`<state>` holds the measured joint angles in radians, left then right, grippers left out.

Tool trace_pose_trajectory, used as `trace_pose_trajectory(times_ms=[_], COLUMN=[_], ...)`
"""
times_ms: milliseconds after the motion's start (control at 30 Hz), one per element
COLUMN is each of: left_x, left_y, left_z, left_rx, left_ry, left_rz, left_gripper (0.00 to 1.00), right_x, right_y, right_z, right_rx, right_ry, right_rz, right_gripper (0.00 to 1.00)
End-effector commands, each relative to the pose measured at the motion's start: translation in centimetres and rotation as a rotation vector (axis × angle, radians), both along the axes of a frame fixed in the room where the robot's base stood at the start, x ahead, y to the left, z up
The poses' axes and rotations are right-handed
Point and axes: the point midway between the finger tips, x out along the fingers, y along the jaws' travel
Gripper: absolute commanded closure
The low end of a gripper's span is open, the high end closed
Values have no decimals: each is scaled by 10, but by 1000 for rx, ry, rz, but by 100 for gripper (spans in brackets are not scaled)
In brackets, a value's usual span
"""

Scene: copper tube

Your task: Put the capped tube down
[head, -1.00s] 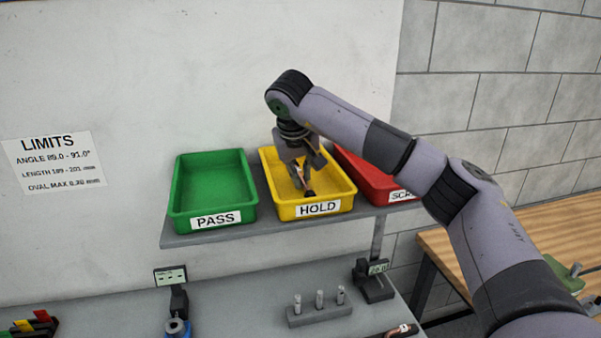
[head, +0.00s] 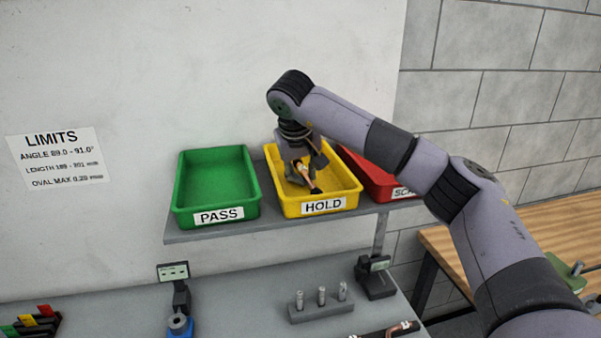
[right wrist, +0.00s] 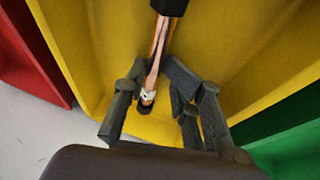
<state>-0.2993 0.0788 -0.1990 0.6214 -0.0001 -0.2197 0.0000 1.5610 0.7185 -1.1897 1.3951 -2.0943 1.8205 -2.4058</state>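The capped tube, a copper tube with a black cap, lies in the yellow HOLD tray (head: 348,189). It shows in the head view (head: 312,183) and in the right wrist view (right wrist: 156,55), where it runs lengthwise between the fingers. My right gripper (head: 301,172) is low inside that tray, around the tube. In the right wrist view its fingers (right wrist: 153,72) stand apart, with a strip of yellow between the left finger and the tube; the right finger is close to it, and contact is unclear. My left gripper is not in view.
The green PASS tray (head: 216,187) stands left of the HOLD tray and the red tray (head: 368,172) right, partly behind my right arm. All rest on a grey shelf (head: 235,229). Below are a peg block (head: 321,312) and gauges (head: 375,275) on the bench.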

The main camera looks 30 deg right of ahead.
Motion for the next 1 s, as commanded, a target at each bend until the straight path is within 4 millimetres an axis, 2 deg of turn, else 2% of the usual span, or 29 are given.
trace_pose_trajectory(times_ms=[167,300,500,700,1000], left_x=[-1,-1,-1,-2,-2], left_y=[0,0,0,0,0], left_z=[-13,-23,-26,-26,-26], left_rx=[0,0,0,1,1], left_ry=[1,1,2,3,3], left_rz=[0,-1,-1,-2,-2], left_gripper=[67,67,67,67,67], right_x=[-8,-19,-32,-37,-38], right_y=[7,18,28,33,34], right_z=[27,59,99,114,116], right_rx=[-1,0,-2,0,1], right_ry=[-7,-11,-11,-10,-9], right_rz=[0,1,0,0,0], right_gripper=[79,79,79,79,79])
